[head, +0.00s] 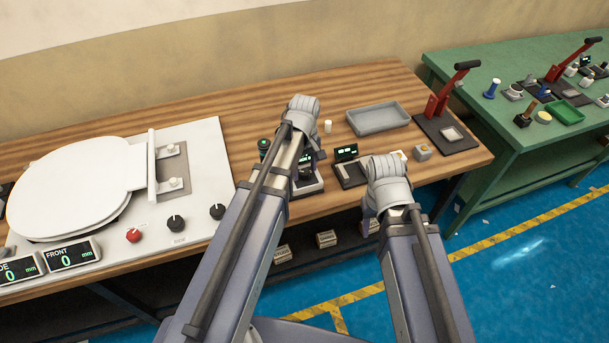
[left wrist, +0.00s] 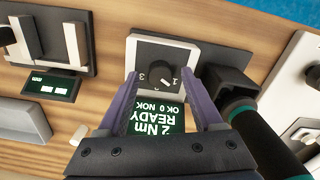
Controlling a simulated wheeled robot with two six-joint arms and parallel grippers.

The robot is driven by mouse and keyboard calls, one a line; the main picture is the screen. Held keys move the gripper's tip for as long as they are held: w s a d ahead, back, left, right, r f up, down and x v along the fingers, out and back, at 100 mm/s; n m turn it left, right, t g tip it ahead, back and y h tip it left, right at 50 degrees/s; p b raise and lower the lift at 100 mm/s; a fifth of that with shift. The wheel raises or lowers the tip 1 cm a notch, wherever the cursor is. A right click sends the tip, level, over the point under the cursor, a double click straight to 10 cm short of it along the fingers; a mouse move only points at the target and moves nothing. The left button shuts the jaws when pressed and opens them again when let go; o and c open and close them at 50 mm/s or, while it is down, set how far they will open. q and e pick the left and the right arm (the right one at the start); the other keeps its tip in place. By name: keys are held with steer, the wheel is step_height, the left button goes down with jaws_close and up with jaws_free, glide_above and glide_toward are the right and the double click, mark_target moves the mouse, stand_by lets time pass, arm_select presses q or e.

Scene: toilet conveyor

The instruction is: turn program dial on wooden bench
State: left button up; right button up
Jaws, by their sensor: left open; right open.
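The program dial (left wrist: 157,76) is a round black knob with a white pointer line on a light grey box, with the digits 1 and 3 beside it. The box's green screen (left wrist: 150,120) reads "2 Nm READY OK 0 NOK", upside down in the left wrist view. My left gripper (left wrist: 161,84) is open, its two purple-grey fingers on either side of the dial. Whether they touch it I cannot tell. In the head view the dial (head: 305,174) is beside my left arm on the wooden bench (head: 365,83). Only my right wrist shows near the bench's front edge; its fingers are hidden.
A black holder (left wrist: 232,84) with a dark, green-ringed tool stands close beside the dial box. A toilet seat (head: 75,185) on a white panel is at left.

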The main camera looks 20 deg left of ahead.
arm_select(q)
steer(key=shift+f, duration=0.2)
jaws_close()
stand_by(0.5)
